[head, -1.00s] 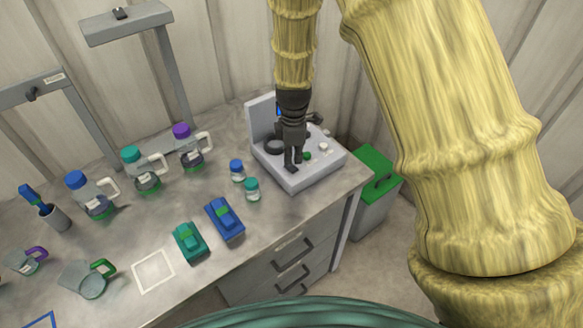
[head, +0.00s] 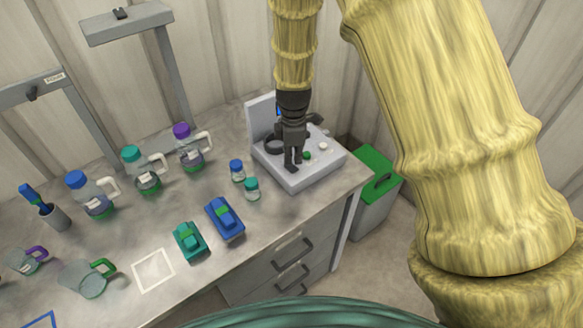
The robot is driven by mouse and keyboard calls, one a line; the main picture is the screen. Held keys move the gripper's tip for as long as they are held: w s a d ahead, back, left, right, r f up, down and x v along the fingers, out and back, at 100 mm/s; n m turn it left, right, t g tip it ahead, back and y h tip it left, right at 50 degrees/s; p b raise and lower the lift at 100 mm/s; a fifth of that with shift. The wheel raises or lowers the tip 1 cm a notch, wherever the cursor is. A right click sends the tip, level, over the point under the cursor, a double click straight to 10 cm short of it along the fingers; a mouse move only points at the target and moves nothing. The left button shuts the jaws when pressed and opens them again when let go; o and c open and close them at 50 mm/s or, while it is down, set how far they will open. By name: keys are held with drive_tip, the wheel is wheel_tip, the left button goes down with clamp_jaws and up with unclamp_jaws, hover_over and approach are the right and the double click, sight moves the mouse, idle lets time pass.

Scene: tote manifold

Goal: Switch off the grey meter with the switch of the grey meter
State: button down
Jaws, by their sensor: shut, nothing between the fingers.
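The grey meter (head: 310,178) is a light grey box with an upright back panel (head: 260,118), at the right end of the bench. Its top carries a green button (head: 307,156), a white knob (head: 323,146) and a dark round part (head: 274,146). My gripper (head: 291,167) is dark, points down and is shut with nothing in it. Its tips are over the front of the meter's top; I cannot tell whether they touch it. The gripper hides part of the panel and top, and I cannot make out the switch for certain.
A small blue-capped jar (head: 237,170) and a teal-capped jar (head: 252,189) stand left of the meter. Blue (head: 224,219) and teal (head: 189,240) devices lie nearer the front edge. Capped jugs stand farther left. A green-lidded bin (head: 375,190) stands right of the bench.

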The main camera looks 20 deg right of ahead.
sight(293, 168)
drive_tip(key=shift+f+b, duration=0.6)
drive_tip(key=shift+f, duration=0.8)
idle(1.1)
drive_tip(key=shift+r, duration=0.1)
drive_tip(key=shift+r+p, duration=2.55)
drive_tip(key=shift+r, duration=0.85)
